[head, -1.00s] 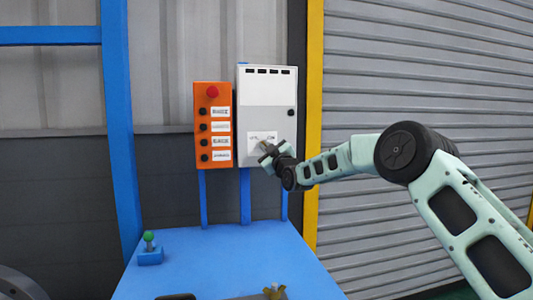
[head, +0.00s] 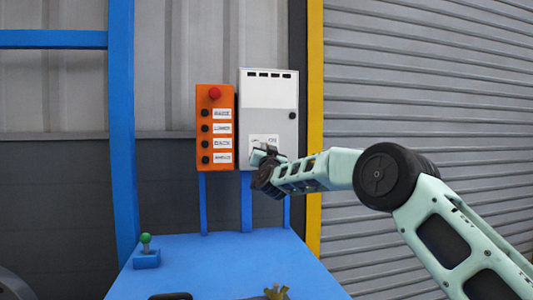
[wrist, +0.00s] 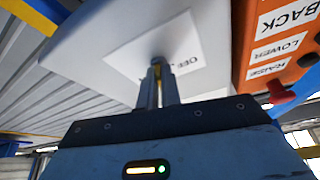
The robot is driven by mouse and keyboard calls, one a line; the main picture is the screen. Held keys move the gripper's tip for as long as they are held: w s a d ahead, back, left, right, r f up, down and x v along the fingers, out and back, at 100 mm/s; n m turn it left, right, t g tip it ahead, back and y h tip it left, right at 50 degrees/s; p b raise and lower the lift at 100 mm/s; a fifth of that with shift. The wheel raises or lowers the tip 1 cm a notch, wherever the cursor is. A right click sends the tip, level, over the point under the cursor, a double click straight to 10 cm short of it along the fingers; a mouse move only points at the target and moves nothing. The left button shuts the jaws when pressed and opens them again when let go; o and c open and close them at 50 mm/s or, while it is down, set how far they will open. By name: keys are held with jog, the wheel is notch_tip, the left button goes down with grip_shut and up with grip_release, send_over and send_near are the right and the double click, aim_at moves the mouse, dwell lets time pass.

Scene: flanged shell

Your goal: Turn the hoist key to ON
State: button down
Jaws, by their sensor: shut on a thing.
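A grey control box (head: 268,105) stands upright at the back of the blue table, with a white label plate (head: 264,140) on its lower front. In the wrist view the plate (wrist: 155,50) reads OFF, and the rest of its lettering is hidden. My gripper (head: 266,152) is at the plate. In the wrist view its two fingers (wrist: 158,75) are shut on the small key at the plate's middle. The key itself is almost wholly hidden between the fingertips, so its angle cannot be told.
An orange button box (head: 215,125) with a red knob and several black buttons stands close left of the grey box; it also shows in the wrist view (wrist: 285,40). A green-knobbed lever (head: 146,250) and a brass-coloured piece (head: 275,292) are on the blue table (head: 220,260).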

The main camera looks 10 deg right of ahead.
jog(key=m+h, duration=0.1)
jog(key=m, duration=0.1)
jog(key=m+g+h+p, duration=0.1)
jog(key=m, duration=0.1)
jog(key=m+h, duration=0.1)
jog(key=m, duration=0.2)
jog(key=shift+a+r+g, duration=0.15)
jog(key=shift+r+g, duration=0.1)
jog(key=shift+g, duration=0.05)
jog(key=shift+m+p, duration=0.3)
jog(key=shift+m, duration=0.2)
jog(key=c, duration=1.6)
grip_release()
jog(key=shift+f, duration=0.1)
jog(key=shift+f, duration=0.1)
jog(key=b+v, duration=0.3)
jog(key=v, duration=1.4)
jog(key=shift+s, duration=0.2)
jog(key=shift+a, duration=0.15)
